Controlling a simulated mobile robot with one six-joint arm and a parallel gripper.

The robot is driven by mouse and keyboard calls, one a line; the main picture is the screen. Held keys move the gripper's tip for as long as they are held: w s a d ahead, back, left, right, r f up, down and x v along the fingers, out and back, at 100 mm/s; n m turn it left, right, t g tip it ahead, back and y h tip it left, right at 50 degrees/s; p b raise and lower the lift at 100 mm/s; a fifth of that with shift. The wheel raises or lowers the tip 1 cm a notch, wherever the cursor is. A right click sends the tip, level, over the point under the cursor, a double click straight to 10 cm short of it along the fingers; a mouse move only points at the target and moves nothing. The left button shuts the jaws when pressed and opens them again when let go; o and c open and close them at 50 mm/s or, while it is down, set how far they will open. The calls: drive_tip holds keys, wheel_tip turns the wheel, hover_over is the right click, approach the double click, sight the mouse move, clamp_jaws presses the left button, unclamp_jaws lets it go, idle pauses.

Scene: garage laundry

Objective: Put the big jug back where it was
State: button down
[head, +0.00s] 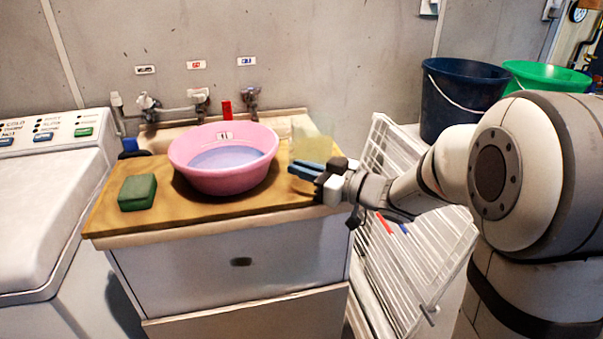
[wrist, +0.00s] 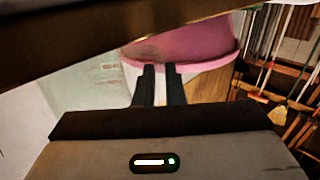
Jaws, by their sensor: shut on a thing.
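The big jug (head: 313,147) is a pale yellow, see-through vessel at the right end of the wooden board, just right of the pink basin. In the wrist view a pale greenish, see-through wall (wrist: 88,90), which looks like the jug, is left of the fingers. My gripper (head: 300,171) is at the jug, its fingers pointing left towards the basin. In the wrist view the fingers (wrist: 162,70) are nearly together. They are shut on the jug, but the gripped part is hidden. The jug's lower part is hidden by my gripper, so I cannot tell if it touches the board.
The pink basin (head: 224,182) with bluish water stands on the wooden board (head: 160,217), close to my fingers. A green sponge (head: 138,192) lies left of it. Taps (head: 200,101) are behind. A white drying rack (head: 410,240) and blue bucket (head: 452,115) are at right.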

drive_tip(key=shift+f, duration=0.15)
drive_tip(key=c, duration=1.5)
unclamp_jaws()
